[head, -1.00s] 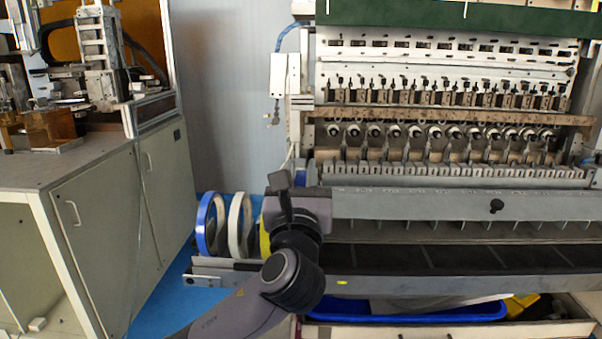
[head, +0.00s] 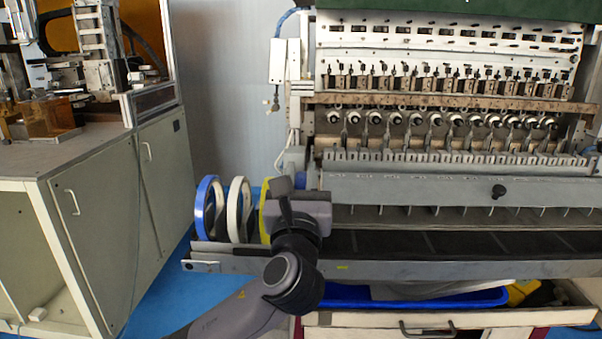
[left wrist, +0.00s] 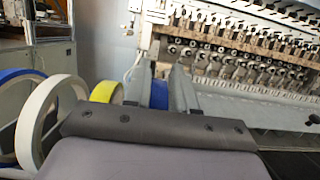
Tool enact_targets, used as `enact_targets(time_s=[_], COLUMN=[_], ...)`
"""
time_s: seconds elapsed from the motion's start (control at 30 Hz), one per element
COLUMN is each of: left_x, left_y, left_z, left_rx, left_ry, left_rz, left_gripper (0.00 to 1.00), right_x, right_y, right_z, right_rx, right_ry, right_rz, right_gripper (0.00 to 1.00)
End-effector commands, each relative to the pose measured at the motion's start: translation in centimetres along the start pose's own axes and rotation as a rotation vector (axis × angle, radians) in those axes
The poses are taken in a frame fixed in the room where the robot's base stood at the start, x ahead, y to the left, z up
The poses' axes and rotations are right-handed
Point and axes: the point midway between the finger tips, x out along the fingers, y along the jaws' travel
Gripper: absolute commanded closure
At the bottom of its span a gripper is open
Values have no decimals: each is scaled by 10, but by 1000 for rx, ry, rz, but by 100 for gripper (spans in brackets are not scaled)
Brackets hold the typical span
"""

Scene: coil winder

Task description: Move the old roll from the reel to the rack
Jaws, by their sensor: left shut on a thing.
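My left gripper (head: 298,182) is at the left end of the winder, with its fingers pointing away from the head camera. In the left wrist view its two fingers (left wrist: 157,72) stand on either side of a blue roll (left wrist: 158,95) and are shut on it. Only a patch of this roll (head: 300,180) shows in the head view; the gripper hides the rest. I cannot tell whether it still touches the reel. To its left, a blue ring (head: 204,208), a white ring (head: 233,210) and a partly hidden yellow ring (head: 266,210) stand upright in a row. My right gripper is not in view.
The coil winder (head: 420,190) fills the right side, with a long ledge (head: 480,267) along its front. Below are an open drawer (head: 470,318) and a blue tray (head: 440,301). A grey cabinet (head: 100,215) stands left. Blue floor shows between the cabinet and the winder.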

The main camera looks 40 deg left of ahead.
Motion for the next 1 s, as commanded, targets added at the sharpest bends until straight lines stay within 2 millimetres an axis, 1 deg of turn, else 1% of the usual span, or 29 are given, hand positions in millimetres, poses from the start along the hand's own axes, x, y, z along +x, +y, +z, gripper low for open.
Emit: enact_targets(time_s=[0.27,0.53,0.57,0.6,1.0], left_x=[-3,-3,-3,-3,-3], left_y=[0,0,0,0,0], left_z=[-11,-11,-11,-11,-11], left_rx=[1,0,0,0,0], left_ry=[-2,-2,-2,-2,-1], left_rz=[0,0,0,0,0], left_gripper=[100,100,72,68,68], right_x=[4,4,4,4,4], right_y=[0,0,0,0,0], right_z=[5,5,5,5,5], right_rx=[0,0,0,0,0], right_ry=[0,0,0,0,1], right_rz=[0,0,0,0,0], right_gripper=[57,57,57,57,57])
